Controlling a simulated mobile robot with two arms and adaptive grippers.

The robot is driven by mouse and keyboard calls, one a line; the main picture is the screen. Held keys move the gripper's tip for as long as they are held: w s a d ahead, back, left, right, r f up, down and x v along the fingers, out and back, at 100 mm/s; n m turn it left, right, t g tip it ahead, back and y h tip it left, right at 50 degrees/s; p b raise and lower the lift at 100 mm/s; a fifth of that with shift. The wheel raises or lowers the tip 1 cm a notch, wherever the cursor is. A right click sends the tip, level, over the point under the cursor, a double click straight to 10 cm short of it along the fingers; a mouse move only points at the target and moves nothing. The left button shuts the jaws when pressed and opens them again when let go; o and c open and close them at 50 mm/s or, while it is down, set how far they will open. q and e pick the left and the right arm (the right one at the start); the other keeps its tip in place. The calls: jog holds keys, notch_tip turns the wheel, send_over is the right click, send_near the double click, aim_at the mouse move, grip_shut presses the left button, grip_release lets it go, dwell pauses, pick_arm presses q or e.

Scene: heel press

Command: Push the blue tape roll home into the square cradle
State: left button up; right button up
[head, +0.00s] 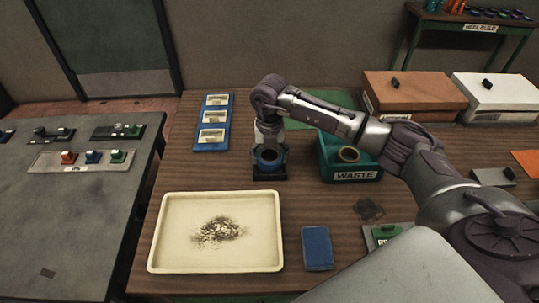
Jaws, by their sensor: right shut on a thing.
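The blue tape roll (268,161) is a dark blue ring in the head view, at the dark square cradle (270,176) on the wooden table. It shows at the top of the cradle; how deep it sits I cannot tell. My right gripper (268,146) points down from above and behind the roll and is shut on it. The fingertips are small and partly hidden by the roll. My left gripper is not in view.
A cream tray (160,262) with dark grit lies in front of the cradle. A green WASTE bin (328,163) stands to its right, a blue labelled rack (211,148) to its left. A blue pad (317,247) lies nearer. Bare wood surrounds the cradle.

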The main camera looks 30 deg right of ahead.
jog(key=shift+s+f+b, duration=0.1)
jog(key=shift+f+b, duration=0.2)
jog(key=shift+f, duration=0.05)
dwell(1.4)
jog(key=o, duration=1.2)
jog(key=shift+o, duration=0.2)
jog(key=shift+r, duration=0.2)
notch_tip(320, 180, up, 7)
jog(key=p, duration=0.4)
jog(key=shift+f+p, duration=0.15)
jog(key=shift+p, duration=0.15)
